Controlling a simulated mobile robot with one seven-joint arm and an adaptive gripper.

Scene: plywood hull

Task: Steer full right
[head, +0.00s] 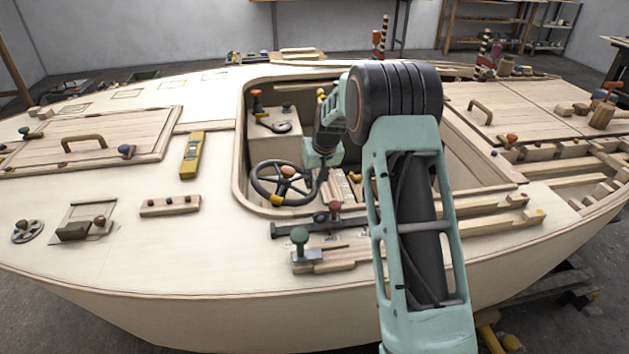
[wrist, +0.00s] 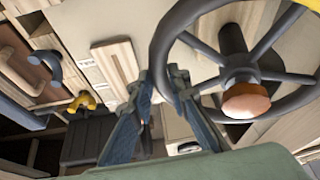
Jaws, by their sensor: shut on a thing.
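The dark steering wheel (head: 255,189) stands in the cockpit of the plywood hull. It has an orange-brown hub (head: 288,171) and a yellow mark (head: 277,199) low on its rim. My gripper (head: 319,184) reaches down at the right side of the wheel. In the wrist view the wheel (wrist: 161,48) fills the upper right, with its hub (wrist: 246,100) and a bit of yellow at the top right corner. My gripper's two fingers (wrist: 161,86) are shut on the rim, one on each side. My arm hides part of the cockpit in the head view.
A lever with an orange knob (head: 257,95) stands behind the wheel. A green-knobbed lever (head: 300,240) and a dark latch with a red knob (head: 334,210) sit on the near deck. A yellow level (head: 192,154) lies left of the cockpit, whose raised edge surrounds the wheel.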

